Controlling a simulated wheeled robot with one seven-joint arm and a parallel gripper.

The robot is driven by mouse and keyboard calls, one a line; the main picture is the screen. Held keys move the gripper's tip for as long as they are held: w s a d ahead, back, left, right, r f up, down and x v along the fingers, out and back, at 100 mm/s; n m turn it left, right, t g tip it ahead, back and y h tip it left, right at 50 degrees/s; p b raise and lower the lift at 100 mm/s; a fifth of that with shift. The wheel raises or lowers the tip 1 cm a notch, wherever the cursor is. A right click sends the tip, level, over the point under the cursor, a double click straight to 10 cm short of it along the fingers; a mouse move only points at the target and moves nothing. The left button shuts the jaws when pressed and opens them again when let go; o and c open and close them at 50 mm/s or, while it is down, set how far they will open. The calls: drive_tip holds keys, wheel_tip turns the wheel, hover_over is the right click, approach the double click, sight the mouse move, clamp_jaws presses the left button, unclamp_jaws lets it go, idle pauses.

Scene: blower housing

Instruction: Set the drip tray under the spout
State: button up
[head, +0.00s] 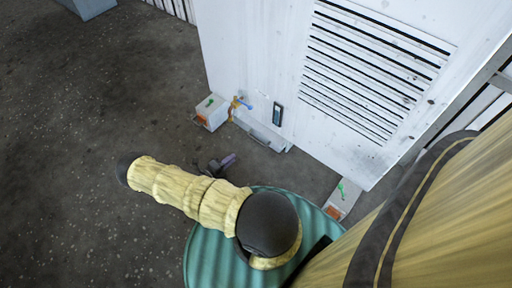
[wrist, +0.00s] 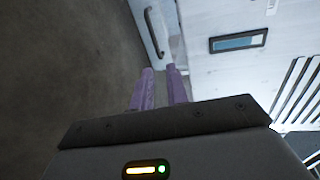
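A long, low grey tray-like piece (head: 262,136), which I take for the drip tray, lies on the floor along the foot of the white housing (head: 250,55). In the wrist view its pale face (wrist: 139,14) carries a dark curved handle (wrist: 155,34). A small brass spout with a blue lever (head: 237,104) sticks out at the housing's lower left corner, near the tray's left end. I cannot tell whether any of the tray is under it. My gripper (head: 230,159) is in front of the tray. In the wrist view its purple fingers (wrist: 159,68) are apart and empty, short of the handle.
Pale blocks with orange labels and green tops stand at the housing's left corner (head: 210,114) and right corner (head: 343,198). A dark display (head: 277,114) and a louvred vent (head: 375,70) are on the housing face. The dark floor (head: 90,120) to the left is clear.

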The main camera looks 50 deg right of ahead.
drive_tip(key=shift+d+f+n+t, duration=0.1)
drive_tip(key=shift+f+n+t, duration=0.3)
drive_tip(key=shift+f, duration=0.5)
drive_tip(key=b+x, duration=0.7)
drive_tip(key=x, duration=0.9)
drive_tip(key=shift+s+d+f+b, duration=0.1)
drive_tip(key=shift+s+d+b, duration=0.05)
drive_tip(key=shift+d+b, duration=0.15)
drive_tip(key=shift+d, duration=0.4)
drive_tip(key=shift+c, duration=0.3)
clamp_jaws()
